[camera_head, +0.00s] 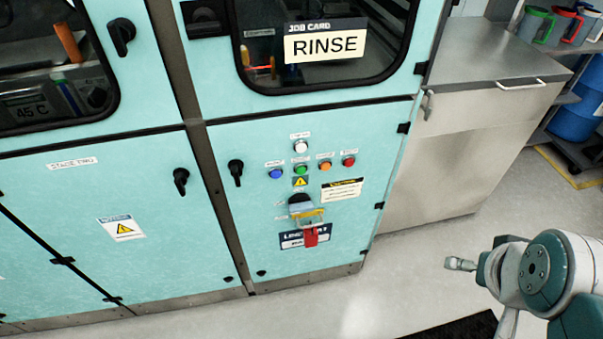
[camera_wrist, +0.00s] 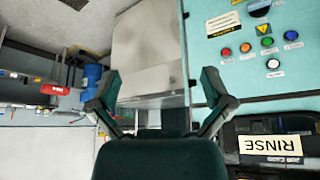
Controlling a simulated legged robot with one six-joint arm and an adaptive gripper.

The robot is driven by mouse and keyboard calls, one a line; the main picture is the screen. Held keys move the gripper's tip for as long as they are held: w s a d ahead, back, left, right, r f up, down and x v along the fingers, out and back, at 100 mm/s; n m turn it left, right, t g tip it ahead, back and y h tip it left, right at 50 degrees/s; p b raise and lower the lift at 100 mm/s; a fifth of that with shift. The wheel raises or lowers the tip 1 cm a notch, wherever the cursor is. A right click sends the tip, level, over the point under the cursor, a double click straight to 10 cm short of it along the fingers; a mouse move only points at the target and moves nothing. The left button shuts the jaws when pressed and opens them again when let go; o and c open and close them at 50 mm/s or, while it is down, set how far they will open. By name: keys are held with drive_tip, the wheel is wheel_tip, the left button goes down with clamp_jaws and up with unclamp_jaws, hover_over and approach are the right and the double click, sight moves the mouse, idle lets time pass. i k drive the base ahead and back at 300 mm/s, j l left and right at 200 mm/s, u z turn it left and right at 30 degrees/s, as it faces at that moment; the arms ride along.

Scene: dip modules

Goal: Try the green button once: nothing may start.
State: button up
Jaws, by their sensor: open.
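The green button (camera_head: 300,170) sits in a row on the teal panel door, between a blue button (camera_head: 276,174) and an orange button (camera_head: 324,166). A red button (camera_head: 349,161) ends the row; a white one (camera_head: 300,146) sits above the green. The green button also shows in the wrist view (camera_wrist: 268,42), where the panel appears upside down. My gripper (camera_wrist: 160,75) is open and empty in the wrist view, its fingers apart, with the buttons off to its right. Below the row is a dark switch (camera_head: 301,207) with a yellow part and a red tag-like piece (camera_head: 311,237) hanging there.
A window above the buttons carries a job card (camera_head: 325,44) reading RINSE. Black door handles (camera_head: 236,172) stick out from the panels. A grey metal cabinet (camera_head: 440,150) stands right of the panel. The floor before the panel looks clear, apart from a dark mat (camera_head: 460,328).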

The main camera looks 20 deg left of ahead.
sight(300, 171)
drive_tip(key=j+z, duration=0.15)
drive_tip(key=j, duration=0.3)
drive_tip(key=k+j+z, duration=0.15)
drive_tip(key=j, duration=0.35)
drive_tip(key=j+z, duration=0.1)
drive_tip(key=j, duration=0.35)
drive_tip(key=k+j+z, duration=0.15)
drive_tip(key=j, duration=0.3)
drive_tip(key=j+z, duration=0.15)
drive_tip(key=j, duration=0.3)
drive_tip(key=k+j+z, duration=0.15)
drive_tip(key=j, duration=0.25)
drive_tip(key=k, duration=0.05)
